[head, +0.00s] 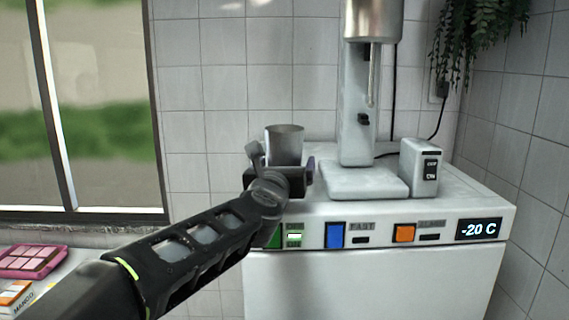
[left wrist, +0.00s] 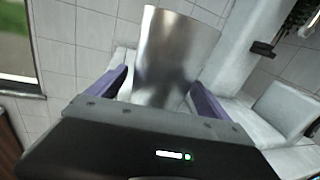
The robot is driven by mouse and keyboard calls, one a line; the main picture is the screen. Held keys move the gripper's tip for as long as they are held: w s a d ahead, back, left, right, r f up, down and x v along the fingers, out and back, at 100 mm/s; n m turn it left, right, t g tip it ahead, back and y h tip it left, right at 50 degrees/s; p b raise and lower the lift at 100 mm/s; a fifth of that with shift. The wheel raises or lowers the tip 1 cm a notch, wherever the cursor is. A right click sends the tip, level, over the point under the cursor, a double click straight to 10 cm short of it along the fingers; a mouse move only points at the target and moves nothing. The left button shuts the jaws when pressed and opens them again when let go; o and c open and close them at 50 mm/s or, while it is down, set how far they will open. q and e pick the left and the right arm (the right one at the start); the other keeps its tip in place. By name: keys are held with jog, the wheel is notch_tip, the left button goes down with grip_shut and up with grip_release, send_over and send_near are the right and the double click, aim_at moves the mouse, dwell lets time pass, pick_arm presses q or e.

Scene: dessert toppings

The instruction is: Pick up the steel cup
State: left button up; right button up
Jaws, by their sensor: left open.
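The steel cup (head: 285,143) stands upright on the white machine's top at its left side, behind my left gripper. My left gripper (head: 282,165) is open, with its fingers on either side of the cup's lower part. In the left wrist view the cup (left wrist: 172,58) fills the middle, between the two purple-edged fingers of my left gripper (left wrist: 158,92). A gap seems to show beside the fingers; whether either touches the cup is hard to tell. The cup's base is hidden behind the gripper body. My right gripper is not in view.
The white machine (head: 370,278) has coloured buttons and a -20 C display (head: 478,229). A mixer stand (head: 357,110) rises right of the cup, with a small switch box (head: 422,167) beside it. A pink tray (head: 32,262) lies at the far left. Tiled wall is behind.

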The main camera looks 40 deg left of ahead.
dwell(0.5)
pick_arm(q)
jog(key=c, duration=2)
